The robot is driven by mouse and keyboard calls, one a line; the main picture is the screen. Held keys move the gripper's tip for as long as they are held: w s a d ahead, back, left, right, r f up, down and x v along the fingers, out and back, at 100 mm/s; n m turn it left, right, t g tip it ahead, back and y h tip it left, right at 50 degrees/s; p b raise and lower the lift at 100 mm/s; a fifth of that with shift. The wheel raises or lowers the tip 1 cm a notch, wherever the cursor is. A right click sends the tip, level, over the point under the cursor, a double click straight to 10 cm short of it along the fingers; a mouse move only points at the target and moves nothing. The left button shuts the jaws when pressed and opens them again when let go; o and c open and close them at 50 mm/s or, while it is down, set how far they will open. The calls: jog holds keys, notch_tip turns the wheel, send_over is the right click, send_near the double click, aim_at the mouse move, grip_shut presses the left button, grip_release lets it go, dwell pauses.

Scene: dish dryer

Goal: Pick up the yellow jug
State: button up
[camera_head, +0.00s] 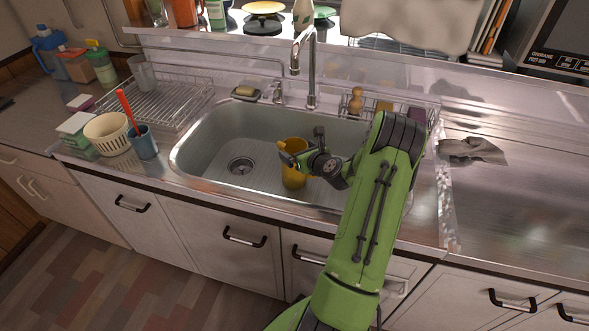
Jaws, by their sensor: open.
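The yellow jug (293,177) stands upright in the sink (215,150), right of the drain. My gripper (290,160) is over the jug's upper part, and its open fingers reach to the left across the jug. The gripper and wrist hide part of the jug's rim and its right side. I cannot tell whether the fingers touch the jug.
The faucet (311,70) rises behind the sink. A dish rack (165,100), a cream basket (107,134) and a blue cup with a red brush (143,143) stand on the left counter. A grey cloth (473,150) lies on the right counter, otherwise mostly clear.

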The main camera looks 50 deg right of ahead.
aim_at(289, 145)
jog(key=x, duration=0.3)
jog(key=shift+w+f+b, duration=0.15)
jog(key=shift+f+b, duration=0.05)
jog(key=shift+b, duration=0.1)
jog(key=shift+r, duration=0.1)
jog(key=shift+c, duration=0.2)
jog(key=c, duration=1.7)
